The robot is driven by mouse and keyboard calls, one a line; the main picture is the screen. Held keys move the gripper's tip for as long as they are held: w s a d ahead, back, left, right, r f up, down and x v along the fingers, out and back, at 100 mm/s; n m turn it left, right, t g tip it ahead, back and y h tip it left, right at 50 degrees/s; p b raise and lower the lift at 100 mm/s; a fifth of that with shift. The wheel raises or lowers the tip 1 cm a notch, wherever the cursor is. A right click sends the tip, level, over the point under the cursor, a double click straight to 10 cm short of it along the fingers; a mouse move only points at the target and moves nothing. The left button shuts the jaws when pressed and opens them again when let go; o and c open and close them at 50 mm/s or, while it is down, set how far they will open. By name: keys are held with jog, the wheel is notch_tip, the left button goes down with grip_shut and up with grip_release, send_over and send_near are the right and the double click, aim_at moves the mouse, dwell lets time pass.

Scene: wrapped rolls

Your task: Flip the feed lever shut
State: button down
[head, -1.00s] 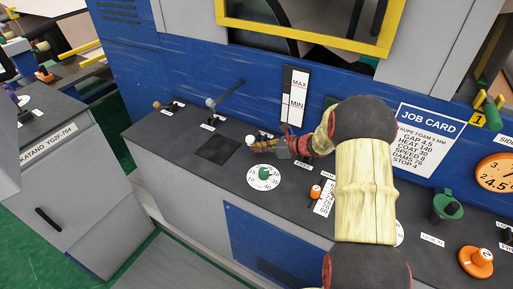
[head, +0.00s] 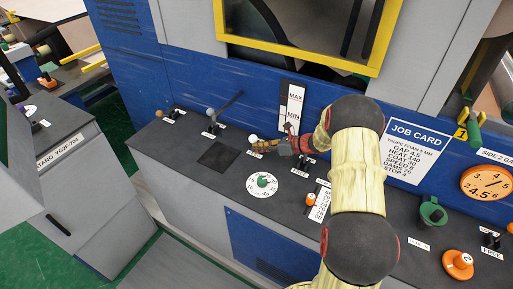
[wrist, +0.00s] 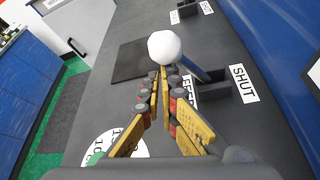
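The feed lever has a white ball knob (head: 253,138). In the wrist view the knob (wrist: 165,47) is just beyond my fingertips, and its grey-blue stem slants down right to a dark slotted base (wrist: 208,86). A FEED label (wrist: 190,92) is partly hidden by my fingers; a SHUT label (wrist: 243,84) lies on the wall side of the base. My gripper (head: 283,145) is right of the knob in the head view. In the wrist view its fingers (wrist: 161,76) come together at the tips with nothing seen between them. I cannot tell whether they touch the knob.
A similar lever with a grey knob (head: 211,111) stands to the left on the dark console. A white dial with a green knob (head: 262,181) is in front. The blue wall carries a MAX/MIN gauge (head: 292,108) and a job card (head: 411,150).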

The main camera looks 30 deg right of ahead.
jog(key=shift+w+d+r+m+y+p, duration=0.35)
jog(key=shift+d+r+m+y+p, duration=0.1)
jog(key=shift+r+p, duration=0.3)
jog(key=shift+w+d+r+p, duration=0.3)
jog(key=shift+d+p, duration=0.1)
jog(key=shift+p, duration=0.2)
jog(key=shift+w+d, duration=0.2)
jog(key=shift+d, duration=0.15)
notch_tip(320, 180, up, 10)
dwell(0.5)
